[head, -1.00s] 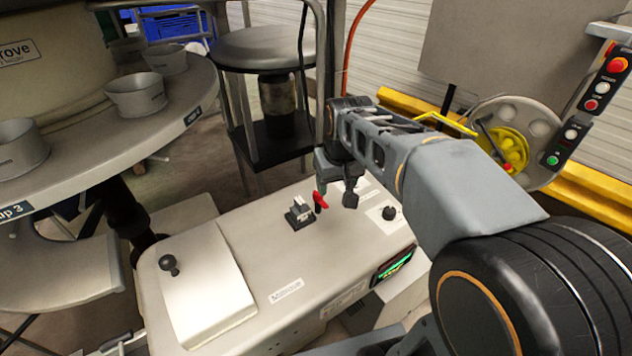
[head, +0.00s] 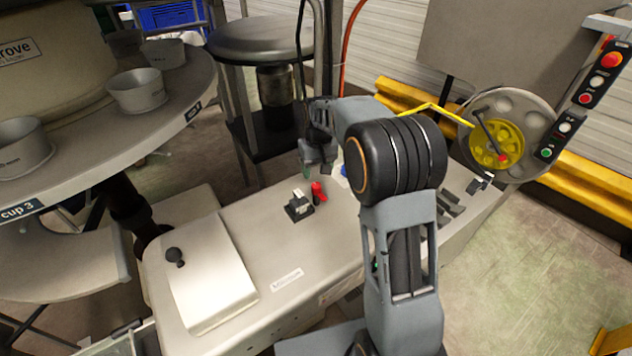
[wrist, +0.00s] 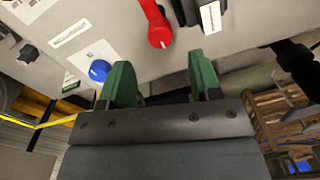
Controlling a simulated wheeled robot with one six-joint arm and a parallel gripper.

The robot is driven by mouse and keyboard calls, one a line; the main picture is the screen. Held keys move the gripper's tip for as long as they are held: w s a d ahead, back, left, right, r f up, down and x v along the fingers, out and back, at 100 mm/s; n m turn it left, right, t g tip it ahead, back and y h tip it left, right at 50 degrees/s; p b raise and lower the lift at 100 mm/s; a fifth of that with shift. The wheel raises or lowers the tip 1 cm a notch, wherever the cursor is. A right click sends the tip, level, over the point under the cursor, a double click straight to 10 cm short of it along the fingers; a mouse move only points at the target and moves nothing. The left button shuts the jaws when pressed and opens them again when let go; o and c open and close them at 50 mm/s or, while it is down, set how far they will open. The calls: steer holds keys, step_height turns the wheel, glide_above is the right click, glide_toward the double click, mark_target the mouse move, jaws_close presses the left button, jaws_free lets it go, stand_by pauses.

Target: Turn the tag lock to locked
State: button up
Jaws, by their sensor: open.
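A red handle (head: 318,192) stands on the top of the pale machine housing (head: 250,240); I take it for the tag lock. It also shows in the wrist view (wrist: 157,25), top middle. A small black block with a white tag (head: 299,206) is right beside it, seen at the top right of the wrist view (wrist: 210,15). My gripper (head: 316,168) is beyond and above the handle in the head view. In the wrist view, its two green fingers (wrist: 162,78) are apart and empty, with the handle ahead of the gap, not between them. No lock marking is readable.
A blue button (wrist: 99,70) and a black knob (wrist: 27,53) are on the same housing. A lid with a black knob (head: 174,256) lies at its left. A round table with metal cups (head: 136,92) is left; a yellow handwheel (head: 497,145) is right.

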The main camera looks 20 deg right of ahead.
mark_target(317, 185)
steer(key=shift+a+f+p, duration=0.1)
steer(key=shift+f+p, duration=0.25)
steer(key=shift+f, duration=2.55)
steer(key=c, duration=0.9)
